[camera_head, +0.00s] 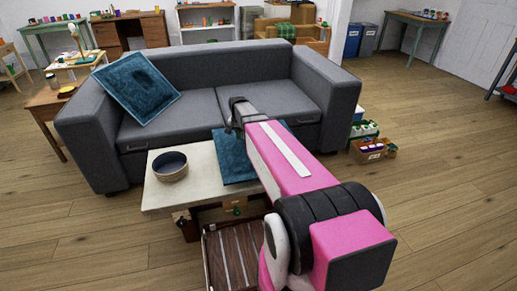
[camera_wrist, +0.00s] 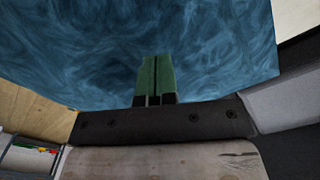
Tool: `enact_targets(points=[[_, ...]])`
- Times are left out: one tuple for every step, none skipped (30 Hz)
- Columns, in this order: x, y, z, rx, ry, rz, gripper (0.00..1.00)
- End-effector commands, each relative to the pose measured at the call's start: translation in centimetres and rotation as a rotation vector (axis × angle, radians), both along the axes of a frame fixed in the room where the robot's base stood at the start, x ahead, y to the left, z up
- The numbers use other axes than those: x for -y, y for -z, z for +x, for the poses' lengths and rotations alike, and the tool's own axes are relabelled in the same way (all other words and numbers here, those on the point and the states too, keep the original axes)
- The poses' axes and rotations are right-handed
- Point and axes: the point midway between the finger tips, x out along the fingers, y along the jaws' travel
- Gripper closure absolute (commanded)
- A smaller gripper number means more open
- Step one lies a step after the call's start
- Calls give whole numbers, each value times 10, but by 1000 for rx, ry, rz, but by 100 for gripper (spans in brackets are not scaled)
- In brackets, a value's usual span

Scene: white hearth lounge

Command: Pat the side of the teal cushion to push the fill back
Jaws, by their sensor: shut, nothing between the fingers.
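A teal cushion (camera_head: 232,157) lies on the pale low table, partly hidden behind my arm. A second teal cushion (camera_head: 137,88) leans on the left part of the grey sofa, with a darker patch near its upper middle. In the wrist view, a swirled teal cushion surface (camera_wrist: 210,45) fills most of the upper picture; it looks like the one on the table. My gripper (camera_wrist: 155,58) is shut and empty, its green fingers side by side in front of this teal surface. I cannot tell whether the fingertips touch it. In the head view my arm hides the fingers.
A dark round bowl (camera_head: 170,167) stands on the left of the low table (camera_head: 158,199). The grey sofa (camera_head: 205,70) is behind it. A slatted brown crate (camera_head: 228,262) is in front. Boxes (camera_head: 368,150) stand right of the sofa. The wooden floor at right is clear.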

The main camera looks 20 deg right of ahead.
Motion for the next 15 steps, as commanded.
enact_targets(points=[[0,2,0,0,0,0,100],[0,2,0,0,0,0,100],[0,3,0,0,0,0,100],[0,4,0,0,0,0,100],[0,5,0,0,0,0,100],[0,6,0,0,0,0,100],[0,6,0,0,0,0,100],[0,7,0,0,0,0,100],[0,8,0,0,0,0,100],[0,9,0,1,0,0,100],[0,10,0,1,0,0,100],[0,11,0,1,0,0,100],[0,12,0,1,0,0,100],[0,12,0,1,0,0,100],[0,14,0,1,0,0,100]])
